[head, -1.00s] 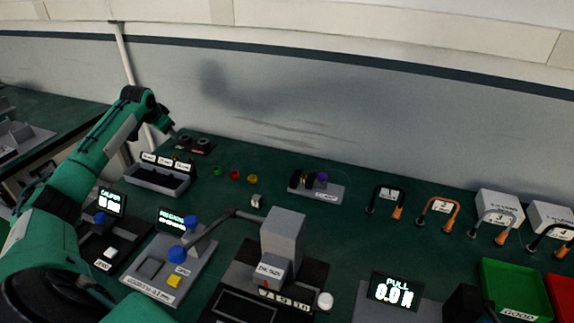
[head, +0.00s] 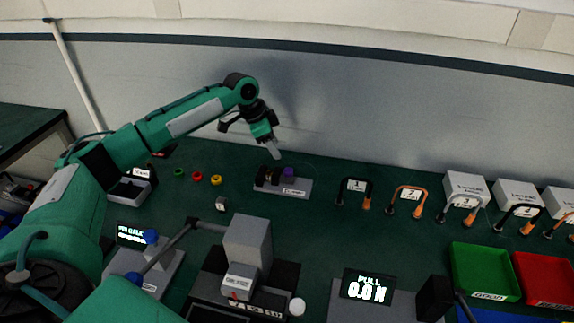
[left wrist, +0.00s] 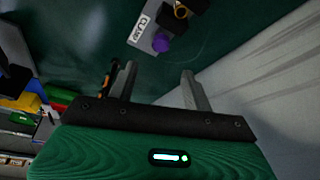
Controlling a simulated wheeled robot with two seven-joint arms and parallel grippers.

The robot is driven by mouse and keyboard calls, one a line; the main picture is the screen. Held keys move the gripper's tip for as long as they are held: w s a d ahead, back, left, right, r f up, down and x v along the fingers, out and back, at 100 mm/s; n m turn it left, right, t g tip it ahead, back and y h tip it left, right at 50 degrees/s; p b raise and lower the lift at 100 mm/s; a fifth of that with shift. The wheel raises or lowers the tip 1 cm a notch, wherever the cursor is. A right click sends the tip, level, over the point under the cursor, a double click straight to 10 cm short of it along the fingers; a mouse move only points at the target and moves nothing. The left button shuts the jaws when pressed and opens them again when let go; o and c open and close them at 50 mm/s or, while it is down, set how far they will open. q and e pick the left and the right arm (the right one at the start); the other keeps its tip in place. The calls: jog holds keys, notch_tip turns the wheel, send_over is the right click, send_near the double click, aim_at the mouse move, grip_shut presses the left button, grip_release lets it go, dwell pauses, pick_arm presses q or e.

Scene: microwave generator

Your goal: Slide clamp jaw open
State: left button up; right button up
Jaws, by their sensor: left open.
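The clamp (head: 283,183) is a small grey base with dark jaw blocks and a purple knob (head: 289,172), standing on the green bench near the back wall. It also shows at the top of the left wrist view, with its "CLAMP" label (left wrist: 139,29), the purple knob (left wrist: 161,42) and a brass ring (left wrist: 181,10). My left gripper (head: 272,152) hangs just above and behind the clamp, apart from it. In the left wrist view its two fingers (left wrist: 160,80) are spread with nothing between them. My right gripper is not in view.
A grey press-like device (head: 247,250) stands in front, with a lever reaching left. Several numbered cable loops (head: 354,192) stand right of the clamp. Green (head: 485,272) and red (head: 545,280) trays and a pull-force display (head: 367,287) are front right. Small coloured rings (head: 197,176) lie left of the clamp.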

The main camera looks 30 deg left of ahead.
aim_at(288, 170)
pick_arm(q)
jog(key=p+x, duration=0.1)
jog(key=x, duration=0.9)
jog(key=shift+f, duration=0.1)
grip_shut()
